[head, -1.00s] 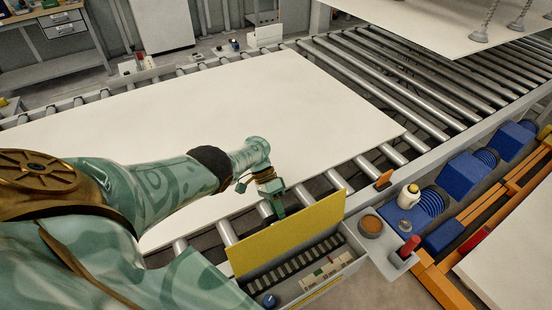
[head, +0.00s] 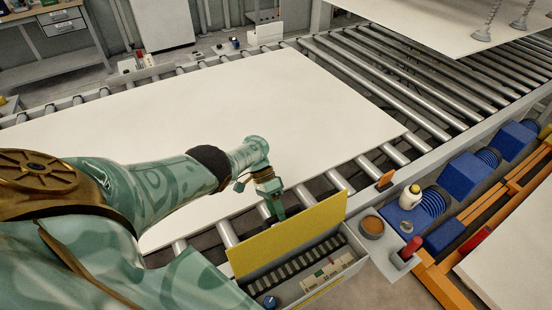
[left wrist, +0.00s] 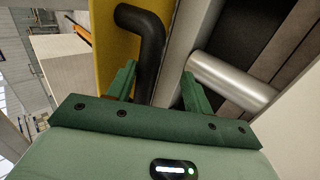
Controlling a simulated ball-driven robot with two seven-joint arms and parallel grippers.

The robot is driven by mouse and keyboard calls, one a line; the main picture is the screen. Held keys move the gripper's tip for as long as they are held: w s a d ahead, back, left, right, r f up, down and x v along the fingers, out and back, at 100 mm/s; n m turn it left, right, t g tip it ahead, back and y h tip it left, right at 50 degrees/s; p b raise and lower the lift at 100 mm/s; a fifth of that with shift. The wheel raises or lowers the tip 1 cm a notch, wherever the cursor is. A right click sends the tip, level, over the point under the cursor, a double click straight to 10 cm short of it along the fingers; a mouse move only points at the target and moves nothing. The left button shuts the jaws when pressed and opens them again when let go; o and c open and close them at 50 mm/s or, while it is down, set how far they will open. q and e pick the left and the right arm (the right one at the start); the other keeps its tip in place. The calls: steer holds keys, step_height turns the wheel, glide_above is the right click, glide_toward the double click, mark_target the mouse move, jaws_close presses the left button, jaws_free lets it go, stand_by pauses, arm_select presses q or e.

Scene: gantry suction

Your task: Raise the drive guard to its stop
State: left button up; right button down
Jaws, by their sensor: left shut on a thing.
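The drive guard (head: 290,236) is a yellow panel standing raised, roughly upright, along the conveyor side of an open grey housing. In the left wrist view its yellow face (left wrist: 112,45) shows with a black bent handle (left wrist: 152,40). My left gripper (head: 276,216) is at the guard's upper edge, on the conveyor side. Its green fingers (left wrist: 158,74) stand either side of the handle and are shut on it. The exact contact is hard to see. My right gripper is not in view.
The housing's open inside shows a dark ribbed strip (head: 302,262) and small parts. A large pale board (head: 300,100) lies on the roller conveyor close behind the gripper. A brown-topped cup (head: 372,226), a red-topped control (head: 410,248) and a white bottle (head: 410,196) stand to the right.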

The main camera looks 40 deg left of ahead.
arm_select(q)
steer(key=shift+w+a+r, duration=0.1)
steer(key=shift+w+a, duration=0.05)
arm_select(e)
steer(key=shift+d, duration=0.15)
arm_select(q)
steer(key=b+v, duration=0.1)
steer(key=v, duration=1.5)
steer(key=shift+b, duration=0.3)
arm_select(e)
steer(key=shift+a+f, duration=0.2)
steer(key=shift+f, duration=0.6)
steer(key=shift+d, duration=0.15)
